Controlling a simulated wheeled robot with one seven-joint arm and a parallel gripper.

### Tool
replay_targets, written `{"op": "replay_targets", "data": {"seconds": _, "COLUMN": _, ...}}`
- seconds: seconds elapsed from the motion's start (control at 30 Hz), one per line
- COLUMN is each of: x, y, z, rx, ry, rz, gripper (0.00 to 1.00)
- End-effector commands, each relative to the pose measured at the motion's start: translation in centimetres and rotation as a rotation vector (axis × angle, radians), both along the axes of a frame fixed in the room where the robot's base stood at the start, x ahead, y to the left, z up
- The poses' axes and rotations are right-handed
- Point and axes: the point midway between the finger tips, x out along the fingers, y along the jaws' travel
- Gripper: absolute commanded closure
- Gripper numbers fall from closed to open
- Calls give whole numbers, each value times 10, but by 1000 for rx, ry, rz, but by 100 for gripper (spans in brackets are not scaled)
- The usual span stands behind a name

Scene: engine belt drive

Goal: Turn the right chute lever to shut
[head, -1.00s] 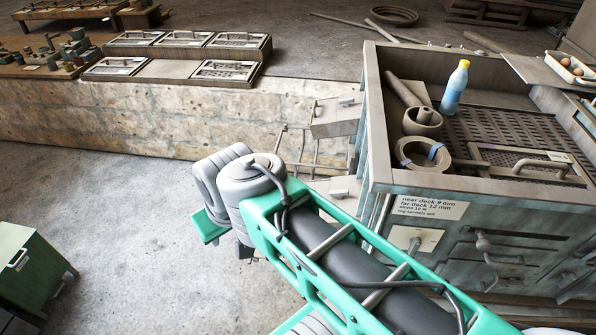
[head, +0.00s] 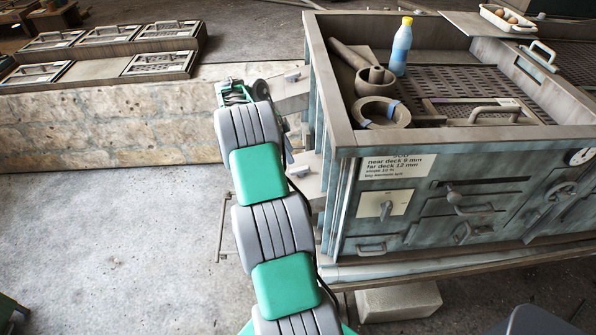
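Two grey chutes stick out from the left side of the blue-grey machine. The far chute (head: 288,97) has a small grey lever (head: 292,76) on top. The near chute (head: 311,184) has a similar small lever (head: 299,171), partly beside my arm. I cannot tell from this view which is the right chute lever, or how either is set. My gripper (head: 234,93) is at the far end of my grey and green arm, just left of the far chute. Its fingers are small and partly hidden, and no contact with a lever can be made out.
The machine's open top (head: 440,140) holds a blue bottle (head: 400,47), a ring (head: 380,113) and sieve parts. A stone wall (head: 110,125) with trays stands behind to the left. A thin bent rod (head: 222,230) stands left of my arm.

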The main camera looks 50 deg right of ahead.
Motion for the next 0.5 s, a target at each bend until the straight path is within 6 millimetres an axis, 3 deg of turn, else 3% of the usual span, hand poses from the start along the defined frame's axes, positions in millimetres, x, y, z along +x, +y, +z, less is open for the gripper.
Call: {"op": "replay_targets", "data": {"seconds": 0.5, "x": -24, "y": -22, "z": -72, "rx": -4, "ry": 2, "rz": -26, "gripper": 60}}
